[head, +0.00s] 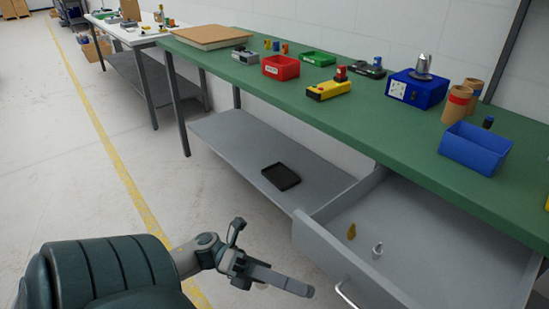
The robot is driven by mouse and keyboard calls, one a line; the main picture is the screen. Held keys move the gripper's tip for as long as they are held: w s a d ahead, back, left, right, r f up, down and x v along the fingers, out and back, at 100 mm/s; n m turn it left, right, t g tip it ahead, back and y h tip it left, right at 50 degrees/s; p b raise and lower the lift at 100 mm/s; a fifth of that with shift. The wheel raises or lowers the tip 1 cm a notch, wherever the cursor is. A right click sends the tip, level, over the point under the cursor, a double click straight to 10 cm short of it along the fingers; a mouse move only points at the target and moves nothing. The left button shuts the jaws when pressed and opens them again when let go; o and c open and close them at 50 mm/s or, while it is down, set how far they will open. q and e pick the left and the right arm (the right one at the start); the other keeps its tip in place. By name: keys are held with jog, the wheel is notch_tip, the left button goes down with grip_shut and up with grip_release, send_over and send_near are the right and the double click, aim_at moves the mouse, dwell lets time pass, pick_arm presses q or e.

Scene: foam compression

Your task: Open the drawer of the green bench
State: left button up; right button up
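The green bench (330,98) runs from the upper left to the right edge. Its grey drawer (415,245) is pulled out at the lower right, and its inside shows. A small brown item (351,231) and a small light metal item (377,250) are in it. The drawer's handle (346,293) is on its front, partly cut off by the bottom edge. My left gripper (275,256) is left of the drawer front, apart from the handle, with its fingers spread and nothing between them. My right gripper does not show.
A black tray (281,177) lies on the grey lower shelf (235,140). On the bench top are a red bin (281,68), a yellow control box (328,90), a blue device (417,88) and a blue bin (475,147). The floor at left is clear.

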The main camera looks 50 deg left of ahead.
pick_arm(q)
jog(key=shift+v, duration=2.45)
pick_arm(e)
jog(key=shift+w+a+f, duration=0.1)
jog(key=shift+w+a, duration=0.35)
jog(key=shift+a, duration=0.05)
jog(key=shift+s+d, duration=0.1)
